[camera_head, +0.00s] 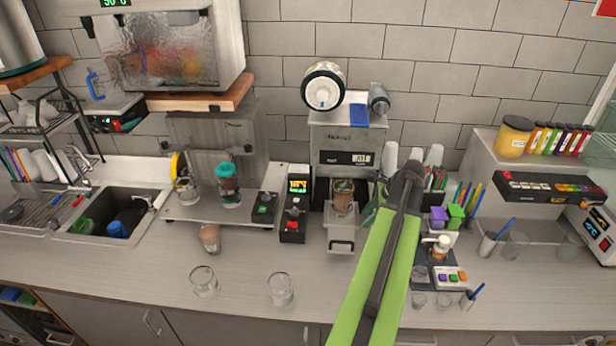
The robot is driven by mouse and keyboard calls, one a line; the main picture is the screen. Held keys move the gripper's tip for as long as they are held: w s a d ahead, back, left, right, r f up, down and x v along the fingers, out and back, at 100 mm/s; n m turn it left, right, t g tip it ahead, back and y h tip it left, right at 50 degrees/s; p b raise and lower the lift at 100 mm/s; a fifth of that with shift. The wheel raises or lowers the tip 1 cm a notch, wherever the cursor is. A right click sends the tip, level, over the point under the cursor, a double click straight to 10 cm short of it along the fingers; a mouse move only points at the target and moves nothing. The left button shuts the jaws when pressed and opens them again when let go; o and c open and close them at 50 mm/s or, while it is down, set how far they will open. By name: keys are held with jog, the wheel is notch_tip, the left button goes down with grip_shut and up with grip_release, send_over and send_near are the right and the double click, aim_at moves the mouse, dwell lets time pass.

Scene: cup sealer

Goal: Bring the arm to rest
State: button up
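My green arm reaches up from the bottom centre-right, stretched over the counter (250,250). My dark gripper (408,174) is at its far end, just right of the cup sealer (345,142). Its fingertips are small and seen from behind, so I cannot tell whether they are open or shut. I see nothing clearly held in it. The cup sealer has a roll on top and a lit display. A cup with brown contents (343,197) stands at the sealer's front, above its pulled-out tray with a handle (341,242). My arm hides part of the counter right of the sealer.
Two empty clear glasses (204,281) and a glass with brown contents (209,238) stand on the front counter. White cups, straws and small bottles (440,246) crowd the right side. A sink (110,215) is at left.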

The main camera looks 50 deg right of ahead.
jog(key=w+a+f+n+g+b, duration=0.1)
jog(key=w+a+f+n+b, duration=0.35)
jog(key=w+a, duration=0.3)
jog(key=w+a+f+n+g+y+b, duration=0.1)
jog(key=w+a+f+n+b, duration=0.4)
jog(key=a, duration=0.4)
jog(key=w+a+f+n+g+b, duration=0.1)
jog(key=w+a+f+n+b, duration=0.25)
jog(key=w+a, duration=0.45)
jog(key=w+a+f+n+b, duration=0.1)
jog(key=a+f+n+b, duration=0.1)
jog(key=a, duration=0.4)
jog(key=w+a+f+n+g+b, duration=0.1)
jog(key=w+a+f+n+b, duration=0.1)
jog(key=a, duration=0.4)
jog(key=w+a+f+n+b, duration=0.2)
jog(key=a+f+n, duration=0.2)
jog(key=a, duration=0.2)
jog(key=shift+w+a+f+n+g+h, duration=0.1)
jog(key=shift+w+f+n+g+h, duration=0.05)
jog(key=shift+n+g+h, duration=0.15)
jog(key=a+f+n+b, duration=0.2)
jog(key=a+n, duration=0.1)
jog(key=a, duration=0.4)
jog(key=a+f+n+h+b, duration=0.1)
jog(key=a+f+n+b, duration=0.1)
jog(key=a, duration=0.4)
jog(key=shift+a+n, duration=0.4)
jog(key=shift+n, duration=0.5)
